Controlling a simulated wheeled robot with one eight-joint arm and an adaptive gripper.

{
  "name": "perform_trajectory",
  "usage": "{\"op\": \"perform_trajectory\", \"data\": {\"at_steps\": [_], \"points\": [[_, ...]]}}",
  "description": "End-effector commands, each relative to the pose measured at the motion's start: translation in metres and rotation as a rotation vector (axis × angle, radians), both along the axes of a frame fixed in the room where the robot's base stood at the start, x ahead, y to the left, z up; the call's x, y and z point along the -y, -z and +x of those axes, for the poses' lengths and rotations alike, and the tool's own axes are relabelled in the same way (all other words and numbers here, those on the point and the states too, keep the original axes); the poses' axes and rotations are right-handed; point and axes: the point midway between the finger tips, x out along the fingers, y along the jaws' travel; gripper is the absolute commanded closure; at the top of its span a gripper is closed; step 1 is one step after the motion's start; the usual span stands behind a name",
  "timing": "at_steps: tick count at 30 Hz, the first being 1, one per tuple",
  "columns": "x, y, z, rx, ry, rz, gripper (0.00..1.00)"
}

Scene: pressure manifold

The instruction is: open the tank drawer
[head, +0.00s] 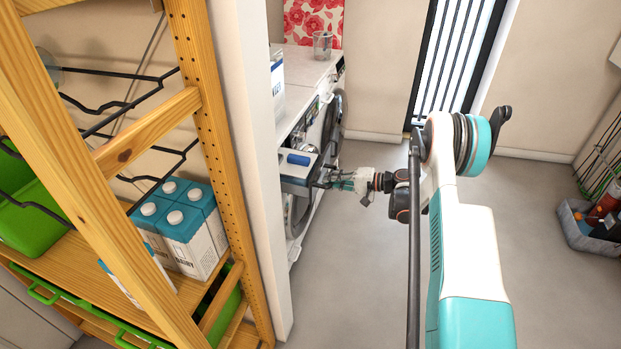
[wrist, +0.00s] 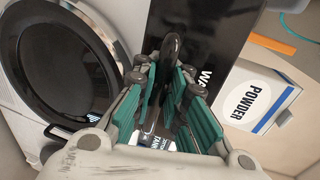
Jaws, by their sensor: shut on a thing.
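The tank drawer (head: 296,180) sticks out from the front of a washer-like machine in the head view, with a blue piece on its top. My gripper (head: 328,182) is at the drawer's front. In the wrist view, the green-padded fingers of my gripper (wrist: 168,85) are closed around a dark handle (wrist: 172,46). A black panel with white letters (wrist: 215,30) lies behind the fingers. A small label reading "TANK" (wrist: 155,142) shows between the finger bases. The fingers hide part of the handle.
A round machine door (wrist: 65,62) stands left of the fingers in the wrist view. A white powder box (wrist: 247,97) is at the right. A wooden shelf (head: 205,110) and white wall edge stand left of the machines. The floor (head: 350,270) is clear.

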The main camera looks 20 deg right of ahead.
Motion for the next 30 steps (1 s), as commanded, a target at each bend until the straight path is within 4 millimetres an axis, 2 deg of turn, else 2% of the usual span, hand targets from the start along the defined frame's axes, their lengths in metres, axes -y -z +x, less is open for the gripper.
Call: {"op": "perform_trajectory", "data": {"at_steps": [1, 6, 12, 18, 29, 30], "points": [[0.012, -0.001, -0.007, 0.0, 0.004, 0.001, 1.0], [0.039, -0.001, -0.027, 0.0, 0.003, 0.001, 1.0], [0.058, -0.001, -0.041, 0.001, 0.002, 0.002, 1.0], [0.067, -0.001, -0.048, 0.001, 0.001, 0.002, 1.0], [0.068, -0.002, -0.048, 0.002, 0.001, 0.002, 1.0], [0.068, -0.002, -0.048, 0.002, 0.001, 0.002, 0.86]]}}
